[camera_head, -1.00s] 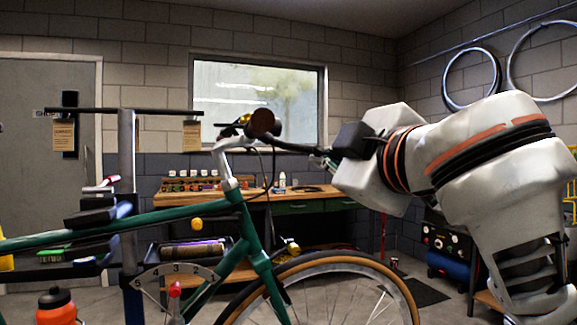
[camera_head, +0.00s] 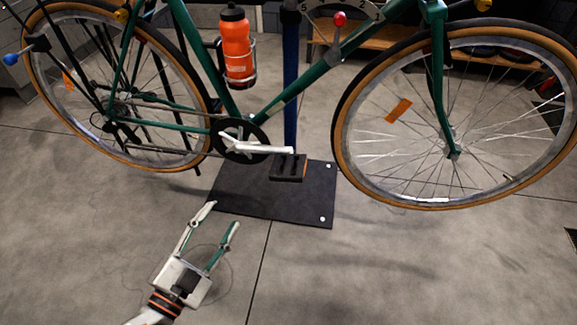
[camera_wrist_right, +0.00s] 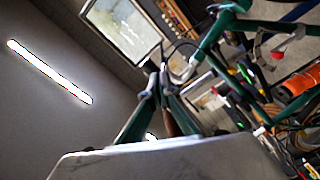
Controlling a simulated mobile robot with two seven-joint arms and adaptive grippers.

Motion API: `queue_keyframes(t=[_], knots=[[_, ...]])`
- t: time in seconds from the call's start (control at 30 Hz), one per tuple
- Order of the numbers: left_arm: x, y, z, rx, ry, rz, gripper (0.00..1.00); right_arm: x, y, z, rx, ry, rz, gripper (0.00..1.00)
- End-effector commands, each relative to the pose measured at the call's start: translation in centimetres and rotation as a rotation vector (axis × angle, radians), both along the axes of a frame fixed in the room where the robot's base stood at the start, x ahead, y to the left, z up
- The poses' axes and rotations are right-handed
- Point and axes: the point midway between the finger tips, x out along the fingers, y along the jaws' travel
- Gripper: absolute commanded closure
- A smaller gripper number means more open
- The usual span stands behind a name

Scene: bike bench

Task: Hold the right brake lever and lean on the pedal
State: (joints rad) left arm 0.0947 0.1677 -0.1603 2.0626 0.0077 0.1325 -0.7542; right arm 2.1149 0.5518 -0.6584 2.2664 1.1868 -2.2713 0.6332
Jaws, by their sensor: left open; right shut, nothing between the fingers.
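The pedal (camera_head: 287,168) is a dark block at the end of the pale crank arm (camera_head: 262,148), which points right and nearly level above the black floor mat. My left gripper (camera_head: 224,215) is open and empty, below and left of the pedal in the picture, its fingers pointing up toward the bike. It is apart from the pedal. My right gripper (camera_wrist_right: 158,75) shows in the right wrist view, its fingers shut with nothing clearly held. The pale handlebar stem (camera_wrist_right: 185,70) is behind and beside the fingertips. I cannot make out the right brake lever.
The green bike hangs on a blue stand post (camera_head: 291,100) over the black mat (camera_head: 240,200). An orange bottle (camera_head: 237,48) sits on the frame. The front wheel (camera_head: 345,160) is at right, the rear wheel (camera_head: 205,125) at left. The front floor is clear.

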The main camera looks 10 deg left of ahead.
Motion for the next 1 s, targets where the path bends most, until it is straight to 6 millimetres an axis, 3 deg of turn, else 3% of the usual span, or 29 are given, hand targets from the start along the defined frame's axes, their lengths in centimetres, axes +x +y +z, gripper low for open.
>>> queue_keyframes(t=[0.1,0.23,0.27,0.4,0.63,0.8,1.0], knots=[[3.8,2.5,0.1,0.128,-0.084,0.037,0.58,0.0,0.0,0.0,0.000,0.000,0.000,1.00],[7.4,5.3,0.6,0.256,-0.163,0.085,0.58,0.0,0.0,0.0,0.000,0.000,0.000,1.00],[7.9,5.1,0.4,0.280,-0.170,0.085,0.58,0.0,0.0,0.0,0.000,0.000,0.000,1.00],[8.7,0.3,-1.5,0.405,-0.170,0.026,0.58,0.0,0.0,0.0,0.000,0.000,0.000,1.00],[9.7,-5.7,-3.7,0.595,-0.196,-0.057,0.58,0.0,0.0,0.0,0.000,0.000,0.000,1.00],[9.9,-7.7,-4.4,0.668,-0.211,-0.088,0.58,0.0,0.0,0.0,0.000,0.000,0.000,1.00],[10.8,-8.3,-4.4,0.681,-0.215,-0.093,0.58,0.0,0.0,0.0,0.000,0.000,0.000,1.00]])
